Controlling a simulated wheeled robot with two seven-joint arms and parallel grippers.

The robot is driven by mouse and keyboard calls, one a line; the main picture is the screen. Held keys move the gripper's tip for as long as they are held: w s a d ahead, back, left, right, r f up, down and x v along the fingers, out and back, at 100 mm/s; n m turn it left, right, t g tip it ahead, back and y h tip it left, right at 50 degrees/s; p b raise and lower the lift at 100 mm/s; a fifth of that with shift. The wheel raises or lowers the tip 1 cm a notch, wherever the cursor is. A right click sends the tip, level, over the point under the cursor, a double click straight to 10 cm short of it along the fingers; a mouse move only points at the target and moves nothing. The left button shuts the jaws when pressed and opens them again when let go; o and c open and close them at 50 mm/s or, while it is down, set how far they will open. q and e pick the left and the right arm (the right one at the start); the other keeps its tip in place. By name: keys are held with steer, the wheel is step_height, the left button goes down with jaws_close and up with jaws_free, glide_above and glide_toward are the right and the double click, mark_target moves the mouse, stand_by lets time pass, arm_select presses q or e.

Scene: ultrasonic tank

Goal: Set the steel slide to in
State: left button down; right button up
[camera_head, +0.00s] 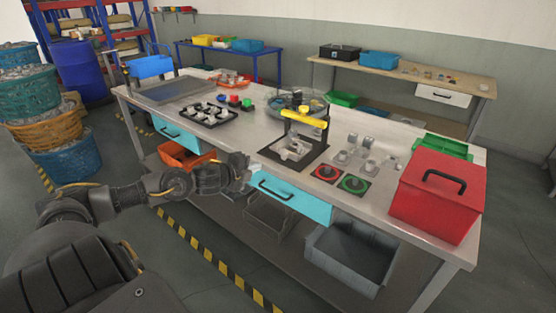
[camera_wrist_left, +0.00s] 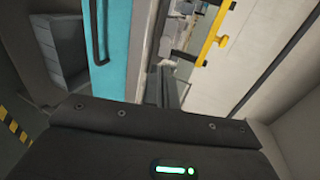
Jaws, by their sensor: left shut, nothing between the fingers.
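A steel-coloured piece (camera_head: 293,149) sits in the black-based fixture under a yellow bar (camera_head: 305,117), at the table's middle. It may be the steel slide, but I cannot tell for sure or read its setting. My left gripper (camera_head: 246,168) is at the table's front edge, left of the fixture and by the left end of a teal drawer (camera_head: 290,196). It is shut and empty. In the left wrist view its fingers (camera_wrist_left: 167,88) show small beside the teal drawer front (camera_wrist_left: 112,45), with the yellow bar (camera_wrist_left: 211,38) beyond. My right gripper is not in view.
A red box (camera_head: 438,195) stands at the table's right end. A black tray (camera_head: 208,113) with white parts lies to the left. The drawer's black handle (camera_head: 276,190) projects forward.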

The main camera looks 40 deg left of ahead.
arm_select(q)
steer(key=p, duration=0.2)
glide_toward(283, 157)
steer(key=x, duration=0.5)
steer(key=shift+d+f, duration=0.1)
steer(key=shift+f, duration=0.05)
steer(key=shift+w+f, duration=0.2)
steer(key=shift+w, duration=0.5)
